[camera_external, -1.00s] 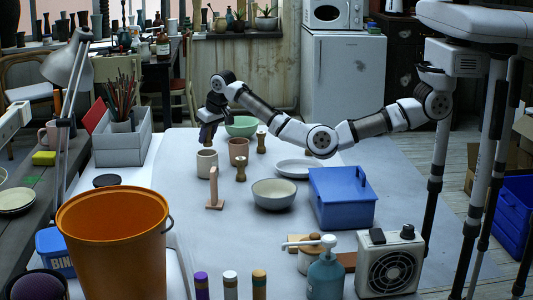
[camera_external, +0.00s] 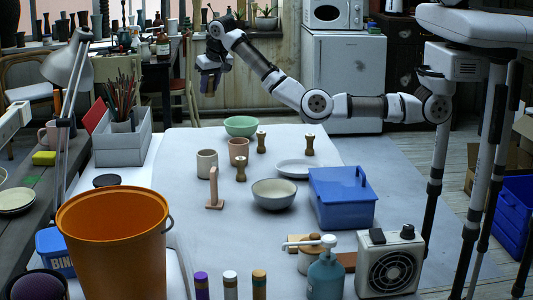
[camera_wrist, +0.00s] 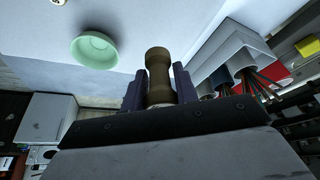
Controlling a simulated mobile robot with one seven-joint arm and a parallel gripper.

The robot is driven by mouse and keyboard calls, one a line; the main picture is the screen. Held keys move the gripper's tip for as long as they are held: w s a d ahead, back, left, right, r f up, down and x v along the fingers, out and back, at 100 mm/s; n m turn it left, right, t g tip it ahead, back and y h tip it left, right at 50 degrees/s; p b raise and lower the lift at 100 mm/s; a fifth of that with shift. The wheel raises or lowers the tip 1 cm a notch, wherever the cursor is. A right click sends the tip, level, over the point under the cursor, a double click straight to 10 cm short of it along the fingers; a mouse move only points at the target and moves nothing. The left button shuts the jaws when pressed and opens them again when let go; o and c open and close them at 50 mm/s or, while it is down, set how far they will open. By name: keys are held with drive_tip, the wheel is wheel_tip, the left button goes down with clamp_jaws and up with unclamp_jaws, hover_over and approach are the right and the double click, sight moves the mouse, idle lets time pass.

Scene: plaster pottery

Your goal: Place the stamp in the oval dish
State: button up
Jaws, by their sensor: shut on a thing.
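My gripper (camera_external: 210,78) is raised high above the far left end of the table. In the wrist view my gripper (camera_wrist: 158,92) is shut on a dark brown, waisted stamp (camera_wrist: 158,68), which stands between the two purple-grey fingers. In the outside view the held stamp is too small and dark to make out clearly. The oval dish (camera_external: 295,169), white and shallow, lies on the table to the right of and well below my gripper. It looks empty, and the blue box covers none of its middle.
Several similar waisted wooden pieces stand near the dish, one (camera_external: 309,146) just behind it. A green bowl (camera_external: 241,126), cups (camera_external: 207,163), a grey bowl (camera_external: 274,194) and a blue box (camera_external: 341,197) stand around. A grey crate (camera_external: 123,143) is at left.

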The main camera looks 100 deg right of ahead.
drive_tip(key=s+a+r+m+g, duration=0.1)
drive_tip(key=s+a+r+m, duration=0.2)
drive_tip(key=r+m, duration=0.1)
drive_tip(key=m+g+y+p, duration=0.25)
drive_tip(key=m+g, duration=0.35)
drive_tip(key=m, duration=1)
hover_over(304, 171)
drive_tip(key=w+a, duration=0.1)
drive_tip(key=w, duration=0.1)
drive_tip(key=f, duration=2)
drive_tip(key=shift+s, duration=0.2)
drive_tip(key=shift+f+p, duration=0.35)
drive_tip(key=shift+f, duration=1.8)
drive_tip(key=shift+f, duration=0.15)
drive_tip(key=o, duration=0.9)
drive_tip(key=shift+o, duration=0.2)
